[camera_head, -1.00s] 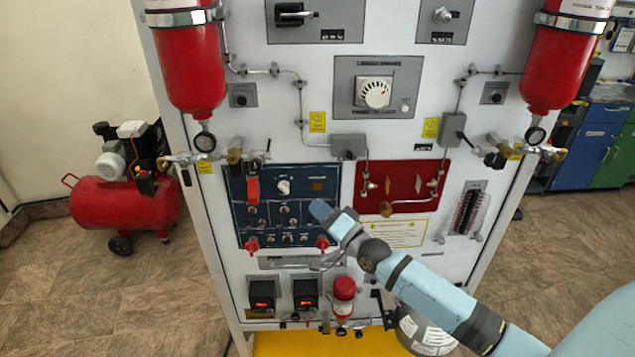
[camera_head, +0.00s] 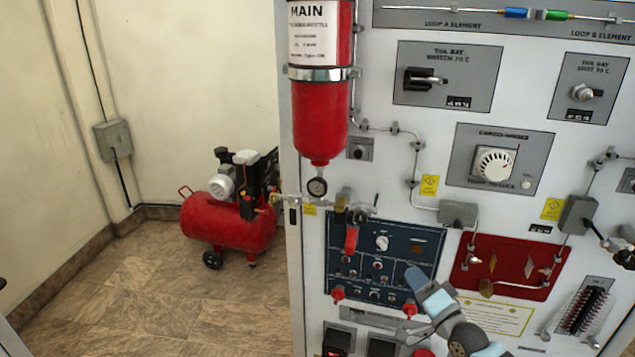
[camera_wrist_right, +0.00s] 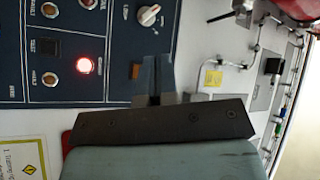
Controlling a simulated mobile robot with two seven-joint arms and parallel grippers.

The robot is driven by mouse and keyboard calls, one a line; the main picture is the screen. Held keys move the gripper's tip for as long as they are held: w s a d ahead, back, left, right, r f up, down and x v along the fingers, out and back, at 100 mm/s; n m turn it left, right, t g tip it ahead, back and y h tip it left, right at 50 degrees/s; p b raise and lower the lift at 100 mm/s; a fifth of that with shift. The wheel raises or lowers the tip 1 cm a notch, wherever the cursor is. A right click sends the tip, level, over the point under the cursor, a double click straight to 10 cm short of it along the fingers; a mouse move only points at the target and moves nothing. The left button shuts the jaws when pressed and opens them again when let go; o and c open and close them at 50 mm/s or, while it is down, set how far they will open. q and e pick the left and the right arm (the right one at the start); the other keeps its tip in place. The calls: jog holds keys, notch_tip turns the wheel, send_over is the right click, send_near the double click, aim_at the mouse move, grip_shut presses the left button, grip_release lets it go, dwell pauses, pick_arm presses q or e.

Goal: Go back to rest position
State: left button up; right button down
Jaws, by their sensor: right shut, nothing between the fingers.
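My right gripper (camera_head: 415,277) reaches in from the lower right and is in front of the right part of the dark blue switch panel (camera_head: 340,232). In the right wrist view its dark fingertips (camera_wrist_right: 155,80) are together with nothing between them. The blue panel (camera_wrist_right: 110,40) is behind them, with a white knob (camera_wrist_right: 148,15) and a lit red lamp (camera_wrist_right: 83,65). I cannot tell whether the fingers touch the panel. My left gripper is not in view.
The large white trainer cabinet fills the right side. A red panel (camera_head: 510,268) is to the right of my gripper. A red compressor (camera_head: 230,225) stands on open tiled floor (camera_head: 190,310) at left.

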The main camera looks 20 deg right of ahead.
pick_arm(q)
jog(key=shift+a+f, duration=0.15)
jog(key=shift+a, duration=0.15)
pick_arm(e)
jog(key=s+a+f+n+g, duration=0.3)
jog(key=s+a+f+n, duration=0.1)
jog(key=s+f, duration=0.3)
jog(key=s+a+f+n+g+h, duration=0.1)
jog(key=s+a+f+n+g, duration=0.2)
jog(key=s+a+f, duration=0.3)
jog(key=s+a+f+n+g, duration=0.3)
jog(key=s+a+f+n, duration=0.2)
jog(key=s+f, duration=0.5)
jog(key=shift+s+a, duration=0.35)
jog(key=shift+s, duration=0.75)
